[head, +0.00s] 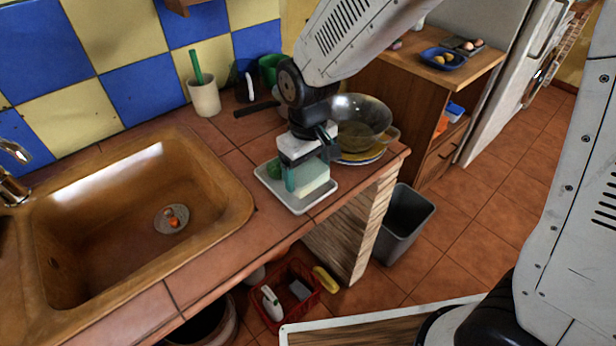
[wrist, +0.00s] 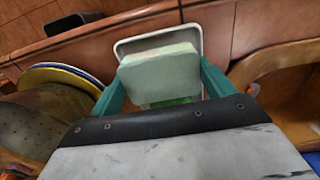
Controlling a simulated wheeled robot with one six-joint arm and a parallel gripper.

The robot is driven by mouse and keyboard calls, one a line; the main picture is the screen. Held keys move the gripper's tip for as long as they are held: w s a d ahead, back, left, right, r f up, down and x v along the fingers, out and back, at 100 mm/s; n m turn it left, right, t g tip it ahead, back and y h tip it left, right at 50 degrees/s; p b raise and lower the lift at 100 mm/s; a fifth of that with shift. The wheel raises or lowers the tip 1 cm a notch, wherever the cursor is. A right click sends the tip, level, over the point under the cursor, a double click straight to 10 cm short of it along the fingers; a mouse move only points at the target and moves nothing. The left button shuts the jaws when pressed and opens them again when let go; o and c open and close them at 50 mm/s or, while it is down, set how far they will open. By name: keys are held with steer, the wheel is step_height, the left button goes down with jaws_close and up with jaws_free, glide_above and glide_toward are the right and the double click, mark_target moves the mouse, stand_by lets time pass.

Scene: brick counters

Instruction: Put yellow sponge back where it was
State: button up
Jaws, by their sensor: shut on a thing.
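The sponge (head: 313,179) is a pale green and cream block between the teal fingers of my gripper (head: 307,170). My gripper is shut on it, and it also shows between the fingers in the wrist view (wrist: 160,72). The sponge is over a small white tray (head: 323,199) near the front edge of the tiled counter. The tray shows beyond the sponge in the wrist view (wrist: 187,34). I cannot tell whether the sponge touches the tray floor. A darker green item (head: 272,169) is at the tray's left, partly hidden by my gripper.
A brown sink (head: 105,235) is to the left. A glass bowl (head: 362,122) on stacked plates (head: 365,158) stands close to the tray's right. A cream cup (head: 204,97) is at the back. A red basket (head: 285,303) and a grey bin (head: 405,224) are on the floor.

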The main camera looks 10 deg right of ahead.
mark_target(308, 172)
steer(key=shift+f, duration=1.35)
steer(key=shift+f, duration=0.1)
steer(key=o, duration=1)
steer(key=shift+f, duration=0.1)
steer(key=shift+c, duration=0.2)
step_height(308, 172, up, 12)
steer(key=shift+f, duration=0.15)
steer(key=shift+r, duration=0.35)
steer(key=s+d+r+m, duration=0.2)
steer(key=s+d+r, duration=0.1)
steer(key=d, duration=0.3)
steer(key=s+d+r+m, duration=0.1)
steer(key=s+d+r, duration=0.3)
steer(key=d, duration=0.2)
steer(key=s+d+m+t, duration=0.1)
steer(key=s+d+m, duration=0.2)
steer(key=s+d, duration=0.5)
steer(key=s, duration=0.4)
steer(key=shift+s+d+r+m, duration=0.2)
steer(key=shift+d+r+m, duration=0.1)
steer(key=shift+r+m, duration=0.1)
